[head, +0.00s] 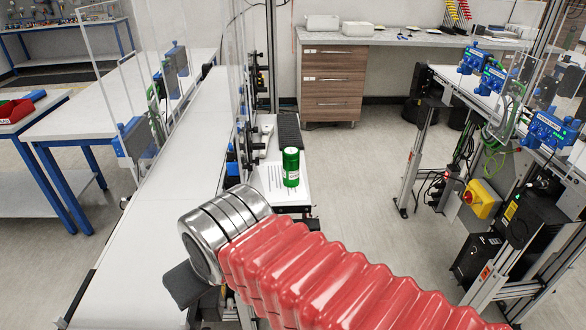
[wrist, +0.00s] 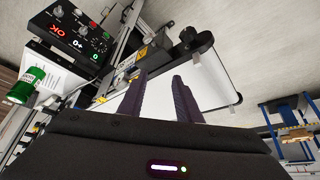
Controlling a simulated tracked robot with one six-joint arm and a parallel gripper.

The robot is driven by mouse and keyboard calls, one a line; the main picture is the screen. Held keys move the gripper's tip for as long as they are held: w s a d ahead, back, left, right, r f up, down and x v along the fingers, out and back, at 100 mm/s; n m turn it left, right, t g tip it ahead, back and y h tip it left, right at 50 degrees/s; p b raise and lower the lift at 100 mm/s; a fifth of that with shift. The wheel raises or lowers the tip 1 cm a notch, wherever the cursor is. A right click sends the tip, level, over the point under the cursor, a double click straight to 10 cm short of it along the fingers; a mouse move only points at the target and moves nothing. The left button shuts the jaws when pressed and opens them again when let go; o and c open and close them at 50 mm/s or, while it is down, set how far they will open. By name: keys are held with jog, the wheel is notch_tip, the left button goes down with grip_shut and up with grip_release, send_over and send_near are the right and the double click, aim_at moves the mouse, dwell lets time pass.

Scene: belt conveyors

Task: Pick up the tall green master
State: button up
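The tall green master (head: 291,166) is a green cylinder with a pale label band. It stands upright on a small white surface beside the conveyor in the head view. It also shows at the left edge of the wrist view (wrist: 27,86), where the picture is tilted. My gripper (wrist: 160,76) has its two dark fingers apart with nothing between them. They point toward the white belt, with the green master well off to their left. In the head view my red ribbed arm hides most of the gripper, and only a dark part shows over the belt.
A white conveyor belt (head: 190,135) runs along the left of the green master, with a clear panel and sensors at its edge. A control box (wrist: 80,35) with a lit display shows in the wrist view. Open floor (head: 360,180) lies to the right.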

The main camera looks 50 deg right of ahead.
jog(key=shift+o, duration=0.2)
jog(key=shift+o, duration=0.8)
jog(key=shift+d, duration=0.1)
jog(key=shift+o, duration=0.8)
jog(key=shift+w+d, duration=0.2)
jog(key=shift+w, duration=0.15)
jog(key=o, duration=0.5)
jog(key=w+d+f+m+t+h, duration=0.1)
jog(key=w+d+f+t+h, duration=0.1)
jog(key=w+d, duration=0.6)
jog(key=shift+w+m, duration=0.4)
jog(key=shift+w, duration=0.1)
jog(key=w+d+f+m+t+h, duration=0.1)
jog(key=w+d+f+t+h, duration=0.15)
jog(key=d, duration=0.45)
jog(key=w+d+f+m+t+h, duration=0.1)
jog(key=w+d, duration=0.2)
jog(key=d, duration=0.4)
jog(key=w+d+f+m+t+h, duration=0.1)
jog(key=w+d+f+t, duration=0.1)
jog(key=d, duration=0.5)
jog(key=s+d+f+m+t+h, duration=0.1)
jog(key=s+d+t+h, duration=0.1)
jog(key=s+d, duration=0.3)
jog(key=d+h, duration=0.1)
jog(key=d, duration=0.2)
jog(key=shift+s+f+m, duration=0.15)
jog(key=shift+f+m, duration=0.1)
jog(key=shift+m, duration=0.05)
jog(key=shift+w, duration=0.25)
